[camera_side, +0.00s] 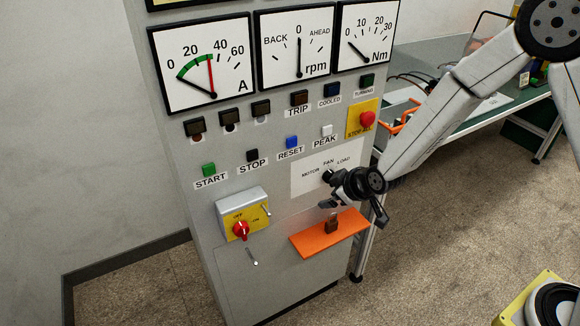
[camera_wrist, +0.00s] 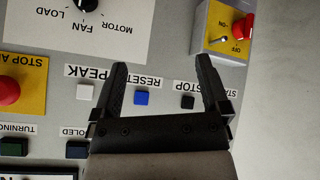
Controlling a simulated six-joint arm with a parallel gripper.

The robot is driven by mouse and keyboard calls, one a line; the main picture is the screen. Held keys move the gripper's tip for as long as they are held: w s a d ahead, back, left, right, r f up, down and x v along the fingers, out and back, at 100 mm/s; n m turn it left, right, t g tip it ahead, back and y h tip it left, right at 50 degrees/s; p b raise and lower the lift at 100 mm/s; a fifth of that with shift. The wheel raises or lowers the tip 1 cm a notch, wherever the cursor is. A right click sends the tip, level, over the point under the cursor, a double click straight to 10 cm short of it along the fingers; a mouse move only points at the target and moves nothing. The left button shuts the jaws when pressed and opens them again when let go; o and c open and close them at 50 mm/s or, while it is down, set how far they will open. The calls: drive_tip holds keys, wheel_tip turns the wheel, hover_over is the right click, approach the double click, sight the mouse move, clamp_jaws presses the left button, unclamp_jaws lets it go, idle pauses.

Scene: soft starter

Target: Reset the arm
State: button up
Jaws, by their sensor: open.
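My gripper (camera_side: 352,212) is in front of the lower right part of the grey control panel (camera_side: 240,180), near the orange shelf. It also shows in the wrist view (camera_wrist: 161,64), where its two dark fingers stand wide apart with nothing between them. In that view, which is upside down, the blue RESET button (camera_wrist: 141,98) appears in the gap between the fingers, near the left one. In the side view the RESET button (camera_side: 292,142) is above and left of my gripper. Contact between fingers and panel cannot be told.
An orange shelf (camera_side: 310,240) with a small brown item (camera_side: 332,224) juts out below my gripper. A red stop button (camera_side: 367,119), a selector knob (camera_side: 328,170) and a red-handled switch box (camera_side: 241,229) stick out nearby. A green-topped table (camera_side: 440,124) stands behind.

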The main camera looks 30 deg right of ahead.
drive_tip(key=s+d+r+m+g, duration=0.2)
drive_tip(key=s+d+r+g, duration=0.1)
drive_tip(key=s, duration=0.6)
drive_tip(key=s+d+r+m+g+h, duration=0.1)
drive_tip(key=s+d+r+m+g, duration=0.1)
drive_tip(key=s+d, duration=0.4)
drive_tip(key=s+r+m, duration=0.1)
drive_tip(key=s+r, duration=0.1)
drive_tip(key=s, duration=0.1)
drive_tip(key=shift+s+d+g, duration=0.25)
drive_tip(key=shift+g, duration=0.15)
